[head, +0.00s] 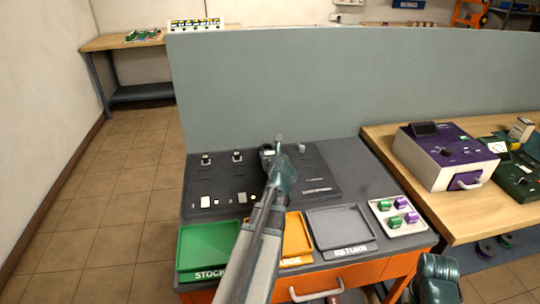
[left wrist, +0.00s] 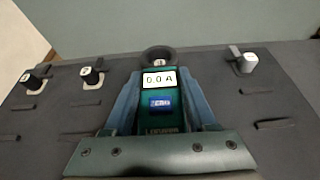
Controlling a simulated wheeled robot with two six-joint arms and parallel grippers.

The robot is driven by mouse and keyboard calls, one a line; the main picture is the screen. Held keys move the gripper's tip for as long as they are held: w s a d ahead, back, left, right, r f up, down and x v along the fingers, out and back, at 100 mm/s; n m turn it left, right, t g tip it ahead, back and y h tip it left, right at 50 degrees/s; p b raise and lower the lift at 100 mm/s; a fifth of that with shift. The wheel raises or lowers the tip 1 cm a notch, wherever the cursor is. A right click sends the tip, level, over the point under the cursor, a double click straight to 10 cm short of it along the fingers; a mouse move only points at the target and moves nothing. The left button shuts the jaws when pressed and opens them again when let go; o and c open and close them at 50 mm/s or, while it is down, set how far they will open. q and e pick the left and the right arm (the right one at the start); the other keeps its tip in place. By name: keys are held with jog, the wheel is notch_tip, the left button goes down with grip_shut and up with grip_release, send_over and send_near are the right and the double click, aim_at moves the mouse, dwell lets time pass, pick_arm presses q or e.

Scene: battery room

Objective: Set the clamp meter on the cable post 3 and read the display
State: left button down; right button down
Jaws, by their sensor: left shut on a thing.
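My left gripper (head: 270,151) reaches over the dark board (head: 325,183) and is shut on the green clamp meter (left wrist: 158,123). The meter lies between the blue-grey fingers in the left wrist view. Its lit display (left wrist: 158,80) reads 0.0 A. Its dark ring (left wrist: 146,52) is at the third place in the row of posts. A small pale label shows inside the ring, but I cannot tell how far down the ring sits. Two posts (left wrist: 88,75) stand to its left and one post (left wrist: 248,60) to its right, all apart from the meter.
A green tray (head: 208,267), an orange tray and a grey tray (head: 340,222) line the bench front. A white tray (head: 397,229) holds several green and purple blocks. A grey partition (head: 350,95) stands behind. A purple-topped device (head: 447,156) sits on the wooden table at right.

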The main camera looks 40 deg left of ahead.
pick_arm(q)
jog(key=shift+f+b, duration=0.55)
pick_arm(e)
jog(key=shift+f, duration=0.55)
pick_arm(q)
jog(key=shift+c, duration=2.4)
grip_release()
jog(key=shift+p+v, duration=1.7)
jog(key=shift+v, duration=2.65)
jog(key=shift+p+v, duration=0.4)
jog(key=shift+v, duration=0.8)
pick_arm(e)
jog(key=shift+s+d+r, duration=0.15)
jog(key=shift+s+r, duration=0.1)
jog(key=shift+r, duration=0.45)
jog(key=shift+s+d+r, duration=0.2)
jog(key=shift+s+r, duration=0.1)
jog(key=shift+r, duration=0.4)
jog(key=shift+s+d+r, duration=0.15)
jog(key=shift+s+r, duration=0.1)
jog(key=shift+r, duration=0.45)
